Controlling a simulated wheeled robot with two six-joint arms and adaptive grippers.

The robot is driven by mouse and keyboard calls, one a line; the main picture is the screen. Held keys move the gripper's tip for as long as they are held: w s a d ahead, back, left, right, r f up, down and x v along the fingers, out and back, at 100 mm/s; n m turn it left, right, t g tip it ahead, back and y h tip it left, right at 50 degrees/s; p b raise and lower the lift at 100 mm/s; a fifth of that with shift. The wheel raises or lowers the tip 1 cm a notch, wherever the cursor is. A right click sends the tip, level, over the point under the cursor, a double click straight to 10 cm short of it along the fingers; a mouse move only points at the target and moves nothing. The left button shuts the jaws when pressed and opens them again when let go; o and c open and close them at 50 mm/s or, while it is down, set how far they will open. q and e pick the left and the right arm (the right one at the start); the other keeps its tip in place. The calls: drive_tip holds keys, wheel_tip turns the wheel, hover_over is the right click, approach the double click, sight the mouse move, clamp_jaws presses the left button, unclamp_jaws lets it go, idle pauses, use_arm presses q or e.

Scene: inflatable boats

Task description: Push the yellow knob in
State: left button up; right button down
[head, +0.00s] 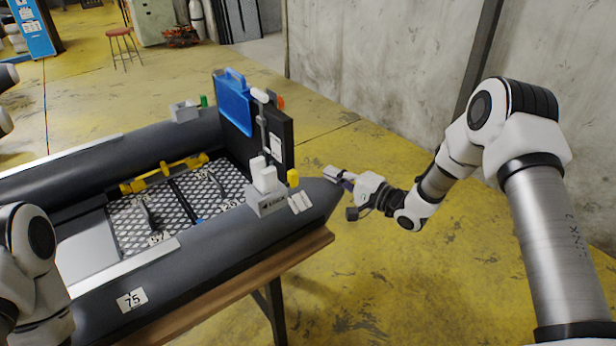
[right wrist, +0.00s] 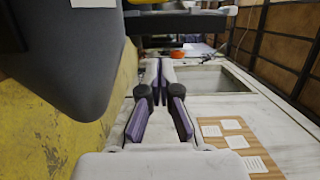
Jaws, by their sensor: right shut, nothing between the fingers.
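The yellow knob (head: 293,177) sits on the right side of a small white and grey box (head: 266,199). That box is mounted on top of the dark boat tube near its stern end. My right gripper (head: 332,173) is to the right of the knob, apart from it, with its fingers pointing left toward the boat. In the right wrist view its fingers (right wrist: 160,66) are together and hold nothing. I cannot make out the knob clearly in that view. My left arm shows at the lower left, but its gripper is out of the picture.
The dark inflatable boat (head: 210,262) rests on a wooden-topped table (head: 237,285). A dark transom board (head: 274,135) with a blue case (head: 233,103) stands behind the box. Open yellow floor (head: 390,290) lies to the right, with a concrete wall beyond.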

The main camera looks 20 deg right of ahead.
sight(298, 177)
drive_tip(key=x, duration=0.4)
drive_tip(key=shift+a, duration=0.1)
drive_tip(key=a, duration=0.1)
drive_tip(key=s+a, duration=0.1)
drive_tip(key=shift+a, duration=0.3)
drive_tip(key=shift+s+a, duration=0.2)
drive_tip(key=shift+a, duration=0.3)
drive_tip(key=shift+s+a, duration=0.25)
drive_tip(key=shift+a, duration=0.3)
drive_tip(key=shift+s+a, duration=0.2)
drive_tip(key=shift+a, duration=0.4)
drive_tip(key=shift+d, duration=0.15)
